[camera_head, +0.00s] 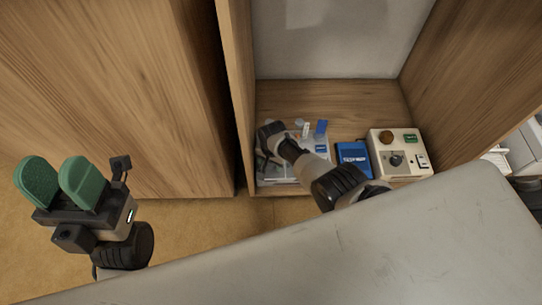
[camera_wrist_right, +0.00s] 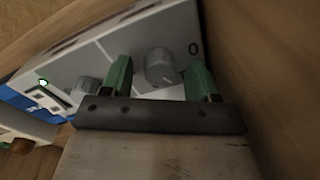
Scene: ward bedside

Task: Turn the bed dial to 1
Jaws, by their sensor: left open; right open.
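A grey and white control panel (camera_wrist_right: 125,45) with two grey knobs fills the right wrist view. One knob, a dial (camera_wrist_right: 159,66), has a printed 0 beside it. My right gripper (camera_wrist_right: 158,80) is open, with one green finger on each side of this dial; I cannot tell whether they touch it. The second knob (camera_wrist_right: 86,90) is further left. I see no printed 1. In the head view the panel (camera_head: 292,175) stands at the left end of the shelf, mostly hidden by my right arm. My left gripper (camera_head: 60,170) is open and empty, away from the cabinet.
A blue box (camera_head: 352,159) stands beside the panel. Right of it is a beige box (camera_head: 404,141) with a brown knob and a dark dial. The cabinet's wooden side wall (camera_head: 238,90) is close to my right gripper. Small blue and white items (camera_head: 321,128) are behind the panel.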

